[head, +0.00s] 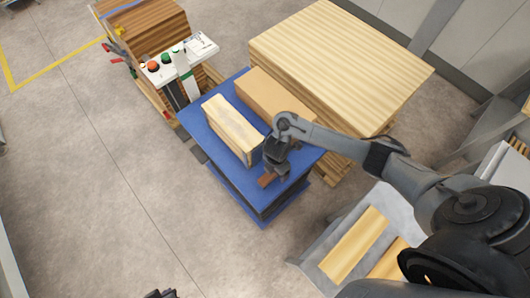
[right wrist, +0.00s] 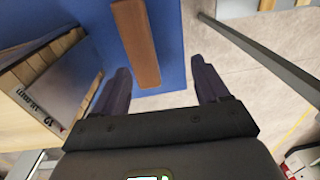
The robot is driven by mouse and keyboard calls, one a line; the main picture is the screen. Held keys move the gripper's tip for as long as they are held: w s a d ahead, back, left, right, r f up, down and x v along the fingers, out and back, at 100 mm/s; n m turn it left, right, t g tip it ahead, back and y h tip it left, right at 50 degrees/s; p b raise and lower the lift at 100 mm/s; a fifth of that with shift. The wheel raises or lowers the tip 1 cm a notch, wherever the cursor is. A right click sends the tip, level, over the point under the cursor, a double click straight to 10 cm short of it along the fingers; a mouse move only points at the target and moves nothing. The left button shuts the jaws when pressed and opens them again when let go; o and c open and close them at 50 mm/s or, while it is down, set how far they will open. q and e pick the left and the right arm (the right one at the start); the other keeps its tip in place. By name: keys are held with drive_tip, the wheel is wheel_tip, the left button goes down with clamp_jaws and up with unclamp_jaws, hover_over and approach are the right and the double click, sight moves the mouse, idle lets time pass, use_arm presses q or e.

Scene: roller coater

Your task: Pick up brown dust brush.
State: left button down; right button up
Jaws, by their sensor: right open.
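The brown dust brush (head: 267,180) lies on the blue table top (head: 235,178) near its front right edge. In the right wrist view the brush (right wrist: 136,42) is a long brown bar on the blue surface, its near end just ahead of the fingers. My right gripper (head: 275,167) is right over the brush and hides part of it. In the right wrist view the gripper (right wrist: 162,78) is open and empty, with the brush left of centre between the finger lines. A small dark tip at the bottom edge of the head view seems to be my left gripper (head: 161,294), mostly cut off.
A light wooden block (head: 232,128) and a cardboard-coloured box (head: 275,95) stand on the blue table close to the right gripper. A large stack of boards (head: 340,55) is behind. A control panel (head: 180,58) stands at back left. Open floor lies to the left.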

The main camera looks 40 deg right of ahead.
drive_tip(key=shift+w+d+r, duration=0.15)
drive_tip(key=shift+w+d, duration=0.1)
drive_tip(key=shift+w, duration=0.2)
drive_tip(key=shift+w+d+r, duration=0.1)
drive_tip(key=shift+w+d, duration=0.1)
drive_tip(key=shift+w, duration=0.2)
drive_tip(key=shift+w+t+b, duration=0.3)
drive_tip(key=shift+w+a+f+b, duration=0.15)
drive_tip(key=shift+f+b, duration=0.25)
drive_tip(key=shift+f, duration=0.8)
drive_tip(key=shift+w+f+b, duration=0.1)
drive_tip(key=shift+f+b, duration=0.25)
drive_tip(key=shift+f, duration=0.85)
drive_tip(key=f, duration=0.2)
drive_tip(key=f+b, duration=0.1)
drive_tip(key=shift+s+a+f, duration=0.2)
drive_tip(key=shift+s+f, duration=0.05)
drive_tip(key=shift+f, duration=0.8)
use_arm(q)
drive_tip(key=f, duration=0.3)
drive_tip(key=shift+s+d+f, duration=0.15)
drive_tip(key=shift+s+f, duration=0.05)
drive_tip(key=shift+f, duration=0.2)
use_arm(e)
drive_tip(key=c, duration=1.1)
